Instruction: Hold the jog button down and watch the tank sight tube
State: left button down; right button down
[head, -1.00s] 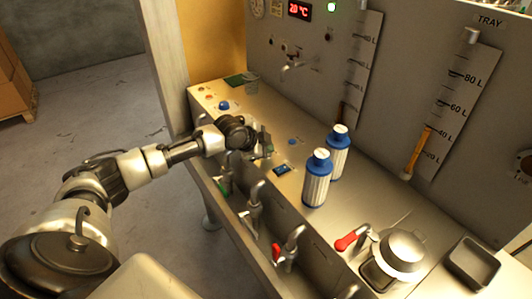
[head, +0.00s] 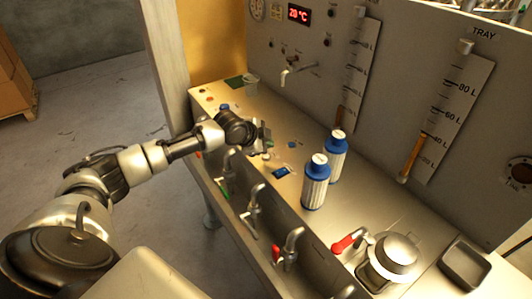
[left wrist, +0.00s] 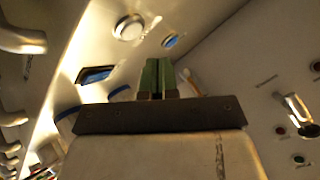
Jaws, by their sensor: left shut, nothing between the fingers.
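My left gripper (head: 267,147) is shut and empty, low over the steel counter. Its closed green fingertips (left wrist: 157,75) show in the left wrist view. A small blue button (head: 292,145) is on the counter just right of the fingers, apart from them in the picture. Another blue button (head: 224,107) is partly behind the left wrist. I cannot read which is the jog button. The left sight tube (head: 343,118) on the back panel has a dark lower part; its top label is out of frame. The tube marked TRAY (head: 412,155) holds amber liquid to about 40 L. My right gripper is not in view.
Two blue-capped ribbed filters (head: 316,185) stand right of the gripper. A lidded metal pot (head: 394,256) and dark tray (head: 466,264) are at right. The display (head: 299,14) reads 20 °C.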

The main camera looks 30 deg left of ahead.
aim_at(266, 157)
pick_arm(q)
notch_tip(266, 157, up, 4)
jog(key=p, duration=0.2)
jog(key=shift+f+p, duration=0.15)
jog(key=shift+p, duration=0.15)
jog(key=shift+f, duration=0.1)
dwell(0.7)
